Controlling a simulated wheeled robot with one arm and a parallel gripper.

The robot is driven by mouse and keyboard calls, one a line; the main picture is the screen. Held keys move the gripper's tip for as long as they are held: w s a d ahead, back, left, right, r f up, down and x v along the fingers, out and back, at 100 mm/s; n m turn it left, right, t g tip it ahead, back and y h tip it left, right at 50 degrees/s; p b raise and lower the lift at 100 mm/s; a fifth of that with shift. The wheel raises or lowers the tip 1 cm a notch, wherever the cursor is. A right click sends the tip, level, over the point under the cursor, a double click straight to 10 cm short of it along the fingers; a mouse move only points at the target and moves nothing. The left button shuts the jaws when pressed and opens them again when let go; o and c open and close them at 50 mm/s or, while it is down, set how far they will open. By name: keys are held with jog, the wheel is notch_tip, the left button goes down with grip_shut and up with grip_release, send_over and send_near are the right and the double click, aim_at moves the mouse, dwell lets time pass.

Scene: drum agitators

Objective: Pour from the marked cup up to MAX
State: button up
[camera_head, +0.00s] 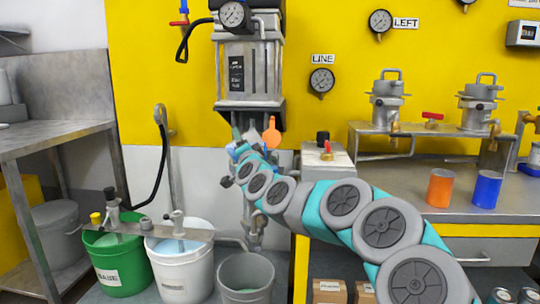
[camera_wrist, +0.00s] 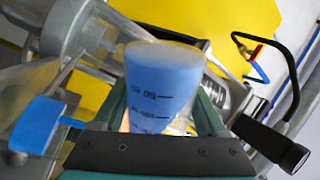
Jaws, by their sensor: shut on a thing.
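The marked cup (camera_wrist: 162,85) is pale blue with dark printed graduation marks, which read upside down in the wrist view. My gripper (camera_wrist: 160,125) is shut on it, with one finger on each side. In the head view my gripper (camera_head: 245,142) is just below the grey wall-mounted machine (camera_head: 249,72), near an orange lever (camera_head: 271,135). The cup is small and mostly hidden there, so its tilt and any flow are unclear. I cannot make out a MAX mark in either view.
Below left stand a green bucket (camera_head: 118,278), a white bucket (camera_head: 180,283) and a grey bucket (camera_head: 247,275). A steel bench (camera_head: 450,205) on the right holds an orange can (camera_head: 440,188) and a blue can (camera_head: 487,189). A blue lever (camera_wrist: 40,127) is close beside my gripper.

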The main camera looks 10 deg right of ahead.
jog(key=shift+f+m, duration=0.1)
jog(key=shift+m, duration=0.4)
dwell(0.9)
jog(key=shift+m, duration=0.4)
dwell(0.7)
